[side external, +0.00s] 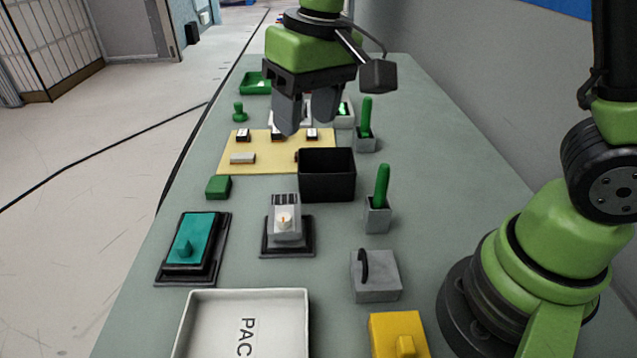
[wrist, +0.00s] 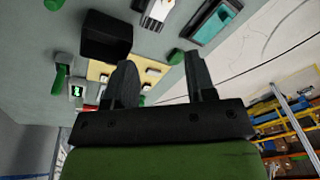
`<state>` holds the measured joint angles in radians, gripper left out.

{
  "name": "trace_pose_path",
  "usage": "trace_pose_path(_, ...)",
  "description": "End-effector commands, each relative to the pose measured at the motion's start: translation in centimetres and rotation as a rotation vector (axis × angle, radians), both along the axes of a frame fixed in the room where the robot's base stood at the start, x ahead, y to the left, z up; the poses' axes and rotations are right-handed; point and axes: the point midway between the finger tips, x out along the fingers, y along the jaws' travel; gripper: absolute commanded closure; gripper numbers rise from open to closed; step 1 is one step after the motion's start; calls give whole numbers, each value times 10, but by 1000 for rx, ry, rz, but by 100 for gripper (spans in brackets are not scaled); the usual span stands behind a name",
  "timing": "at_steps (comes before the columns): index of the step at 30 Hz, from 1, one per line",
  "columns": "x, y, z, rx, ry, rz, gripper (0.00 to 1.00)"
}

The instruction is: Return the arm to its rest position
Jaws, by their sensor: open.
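My gripper (side external: 306,112) hangs from my green arm over the far part of the table, above the yellow mat (side external: 262,165) and behind the black bin (side external: 327,177). Its two grey fingers are apart with nothing between them. In the wrist view my gripper (wrist: 160,80) also shows its fingers spread and empty. The black bin (wrist: 106,36) shows at the upper left there, beyond the fingers. The fingers hide part of the mat and some small parts on it. I cannot tell the exact height of the fingertips above the mat.
Green-handled tools stand in grey holders (side external: 377,216) along the right. A teal block on a black base (side external: 193,248), a grey fixture (side external: 287,220), a grey handled block (side external: 376,276), a white tray (side external: 245,325) and a yellow block (side external: 398,335) fill the near side. A wall runs along the right.

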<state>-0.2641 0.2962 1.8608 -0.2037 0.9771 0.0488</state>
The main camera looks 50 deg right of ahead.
Motion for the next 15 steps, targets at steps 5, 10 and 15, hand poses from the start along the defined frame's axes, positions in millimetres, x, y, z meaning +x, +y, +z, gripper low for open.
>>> trace_pose_path(5, -40, -26, 48, 71, -131, -88, 50)
trace_pose_path(10, -83, -44, 72, 126, -255, -161, 50)
trace_pose_path(15, -122, -54, 80, 171, -367, -225, 50)
